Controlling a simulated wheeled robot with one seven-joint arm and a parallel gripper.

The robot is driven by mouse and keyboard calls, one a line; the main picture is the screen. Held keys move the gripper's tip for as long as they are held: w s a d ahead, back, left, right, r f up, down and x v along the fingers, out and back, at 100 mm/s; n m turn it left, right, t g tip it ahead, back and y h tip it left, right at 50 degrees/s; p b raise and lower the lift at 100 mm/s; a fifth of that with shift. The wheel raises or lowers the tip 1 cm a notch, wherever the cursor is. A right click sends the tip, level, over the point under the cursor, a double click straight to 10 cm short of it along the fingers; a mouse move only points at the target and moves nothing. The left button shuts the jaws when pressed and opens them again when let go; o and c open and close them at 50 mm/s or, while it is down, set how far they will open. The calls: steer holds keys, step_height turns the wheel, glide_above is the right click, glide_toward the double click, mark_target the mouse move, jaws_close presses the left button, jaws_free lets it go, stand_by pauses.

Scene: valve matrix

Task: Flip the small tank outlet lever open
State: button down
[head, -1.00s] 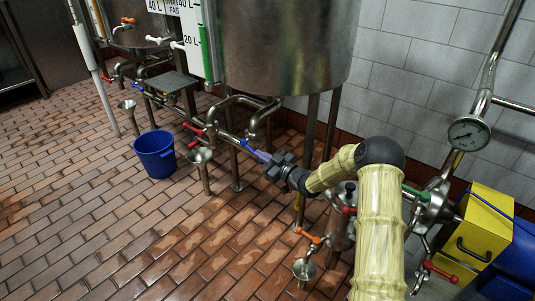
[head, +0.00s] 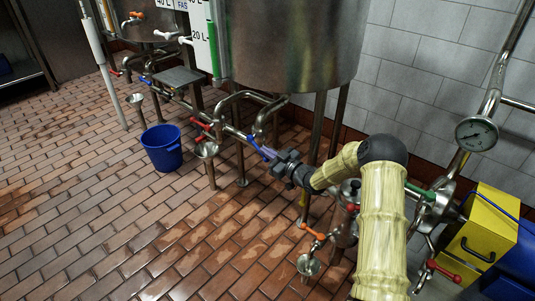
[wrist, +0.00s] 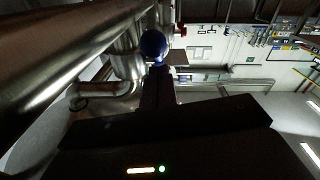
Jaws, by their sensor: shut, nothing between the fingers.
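My gripper (head: 270,153) is shut and empty, at the end of my pale yellow arm. Its fingertips are right beside a blue lever (head: 256,146) on the pipework below the large steel tank (head: 290,45). In the wrist view the rounded blue end of a lever (wrist: 153,45) shows just beyond the dark fingers; I cannot tell whether they touch it. No readable label shows which lever is the small tank's outlet.
Red levers (head: 203,125) sit on the pipe left of the gripper, above a steel funnel (head: 207,149). A blue bucket (head: 161,148) stands on the tiled floor. An orange lever (head: 313,231) and a yellow box (head: 475,238) are at the right. The floor in front is clear.

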step_height(320, 180, up, 9)
steer(key=p, duration=0.4)
steer(key=s+d+f+m+g+h+p, duration=0.1)
steer(key=s+d+f+h+p, duration=0.1)
steer(key=s+d+f+p, duration=0.2)
steer(key=s+d+p, duration=0.2)
steer(key=s+p, duration=0.2)
steer(key=s, duration=0.2)
steer(key=shift+d+f+h, duration=0.15)
steer(key=shift+d+h, duration=0.2)
steer(key=shift+h, duration=0.05)
